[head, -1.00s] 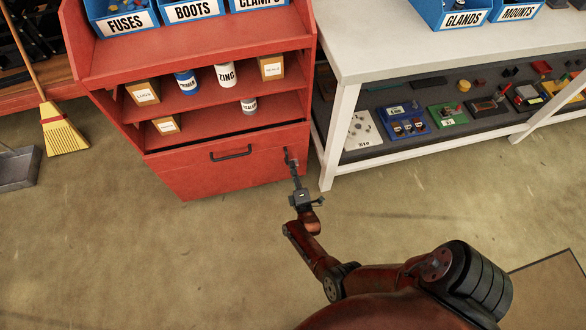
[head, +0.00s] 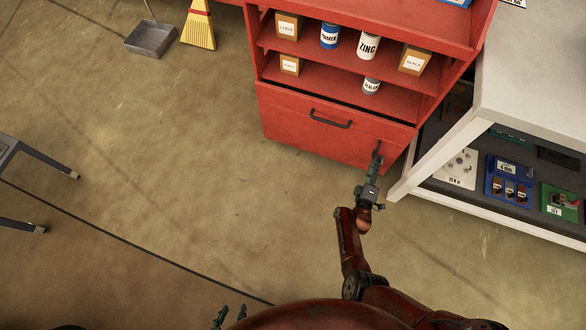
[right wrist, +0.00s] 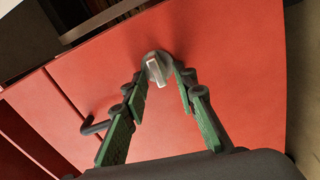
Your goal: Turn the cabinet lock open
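The red cabinet (head: 290,125) has a front panel with a dark bar handle (head: 330,119). In the right wrist view the lock (right wrist: 157,68) is a pale lever on a round dark base on that panel, the lever tilted slightly from upright. My right gripper (right wrist: 160,72) is open, its green-padded fingers on either side of the lock at the tips. I cannot tell whether they touch it. In the head view the right gripper (head: 376,152) is at the cabinet's lower right and hides the lock. My left gripper (head: 231,314) shows only its tips, apart, at the bottom edge.
A white workbench (head: 440,160) stands close on the cabinet's right, with its leg near my right arm. Cans and boxes sit on the open cabinet shelves. A broom (head: 198,28) and a dustpan (head: 152,38) are at the back left. Floor left of the cabinet is clear.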

